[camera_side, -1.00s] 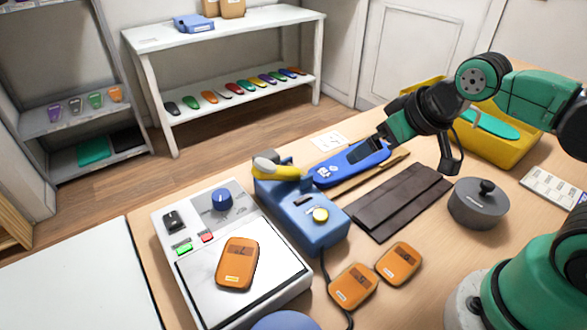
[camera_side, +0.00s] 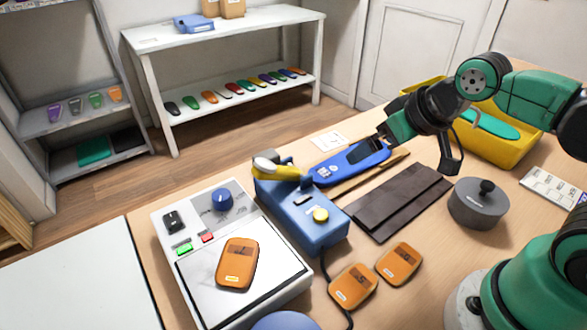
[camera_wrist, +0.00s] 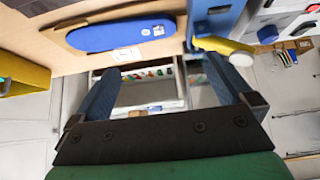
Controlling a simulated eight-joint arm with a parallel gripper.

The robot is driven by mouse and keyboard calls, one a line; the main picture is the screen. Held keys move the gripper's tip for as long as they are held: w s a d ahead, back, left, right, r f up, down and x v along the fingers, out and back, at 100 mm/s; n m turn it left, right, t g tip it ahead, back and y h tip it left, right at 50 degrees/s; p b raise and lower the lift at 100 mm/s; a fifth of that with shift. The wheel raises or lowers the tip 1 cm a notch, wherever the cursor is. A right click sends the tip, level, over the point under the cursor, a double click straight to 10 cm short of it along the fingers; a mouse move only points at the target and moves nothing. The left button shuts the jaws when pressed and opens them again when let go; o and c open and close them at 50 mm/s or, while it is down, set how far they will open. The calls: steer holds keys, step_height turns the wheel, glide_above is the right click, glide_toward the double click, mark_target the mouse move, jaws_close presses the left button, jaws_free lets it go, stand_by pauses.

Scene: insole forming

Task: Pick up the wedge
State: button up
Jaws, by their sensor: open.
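No piece is plainly marked as the wedge, and I cannot tell which one it is. One orange piece (camera_side: 237,264) with a dark window lies on the white plate of the bench unit. Two more orange pieces, one nearer (camera_side: 353,287) and one farther right (camera_side: 399,264), lie on the table. My gripper (camera_side: 362,150) is over the blue insole-shaped piece (camera_side: 336,172) in the side view, well away from the orange pieces. In the wrist view my gripper (camera_wrist: 162,68) has its two blue fingers wide apart with nothing between them. The blue piece (camera_wrist: 120,34) lies beyond the fingers.
A blue device (camera_side: 305,222) with a yellow-and-white handle stands beside the white unit (camera_side: 290,287). A dark folded cloth (camera_side: 398,203), a grey lidded pot (camera_side: 478,208) and a yellow bin (camera_side: 520,148) are on the table. Shelves stand behind.

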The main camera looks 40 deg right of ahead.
stand_by(0.3)
steer(key=n+g, duration=0.7)
steer(key=n, duration=1.9)
glide_above(238, 261)
steer(key=shift+w+d+f, duration=0.1)
steer(key=shift+d+f, duration=0.05)
steer(key=shift+f, duration=0.45)
steer(key=shift+w+d+f, duration=0.1)
steer(key=shift+f, duration=0.5)
steer(key=shift+s+a+f+n, duration=0.15)
steer(key=shift+a+f+n, duration=0.1)
steer(key=shift+n, duration=0.25)
steer(key=shift+f, duration=2.7)
